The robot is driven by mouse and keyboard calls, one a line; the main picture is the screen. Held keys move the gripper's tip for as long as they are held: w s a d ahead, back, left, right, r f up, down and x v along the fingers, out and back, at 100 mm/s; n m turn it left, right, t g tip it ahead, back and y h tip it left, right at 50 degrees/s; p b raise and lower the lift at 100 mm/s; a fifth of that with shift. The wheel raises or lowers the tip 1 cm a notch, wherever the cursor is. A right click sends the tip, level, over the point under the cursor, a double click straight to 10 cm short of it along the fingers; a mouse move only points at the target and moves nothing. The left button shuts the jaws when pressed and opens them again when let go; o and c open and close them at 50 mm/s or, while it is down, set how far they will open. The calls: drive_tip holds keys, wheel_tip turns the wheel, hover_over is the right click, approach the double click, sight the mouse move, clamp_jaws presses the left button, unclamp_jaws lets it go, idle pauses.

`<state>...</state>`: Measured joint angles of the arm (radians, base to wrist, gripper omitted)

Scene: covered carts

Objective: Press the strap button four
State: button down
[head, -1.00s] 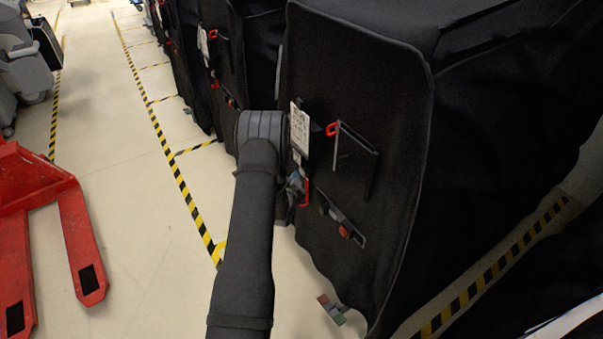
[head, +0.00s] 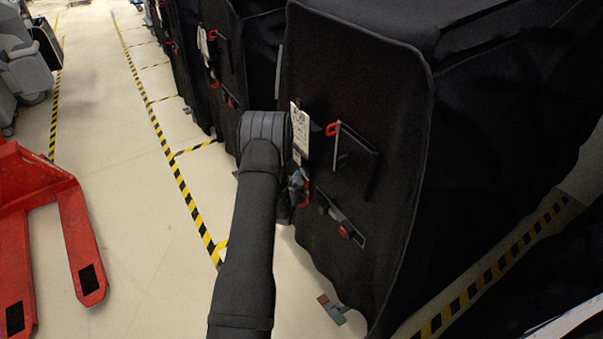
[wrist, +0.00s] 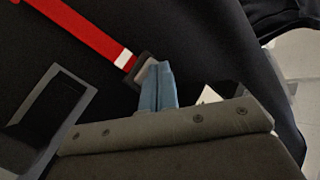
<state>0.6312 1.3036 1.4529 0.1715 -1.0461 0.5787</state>
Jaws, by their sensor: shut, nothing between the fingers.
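My gripper (wrist: 160,72) is shut and empty, its blue-grey fingers together. In the wrist view its tips are at the dark buckle-like end piece (wrist: 142,72) of a red strap (wrist: 80,28) with a white band. The tips overlap this piece, which may be the strap button; I cannot tell whether they touch or press it. In the head view my gripper (head: 296,181) is small and partly hidden beside my wrist, close to the black cover's front (head: 370,90). A bit of red (head: 305,192) shows just beside it. No number four is readable.
A white label (head: 300,130) and a dark pocket (head: 355,160) are on the cover; a grey-framed dark panel (wrist: 50,110) shows in the wrist view. A lower strap (head: 340,215) hangs nearby. A red pallet jack (head: 75,235) stands left, with clear floor between.

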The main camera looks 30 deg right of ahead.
drive_tip(key=shift+d, duration=0.2)
idle(0.3)
drive_tip(key=shift+a, duration=0.95)
drive_tip(key=shift+a, duration=0.15)
drive_tip(key=shift+a, duration=2.4)
drive_tip(key=shift+d, duration=0.1)
drive_tip(key=a, duration=0.4)
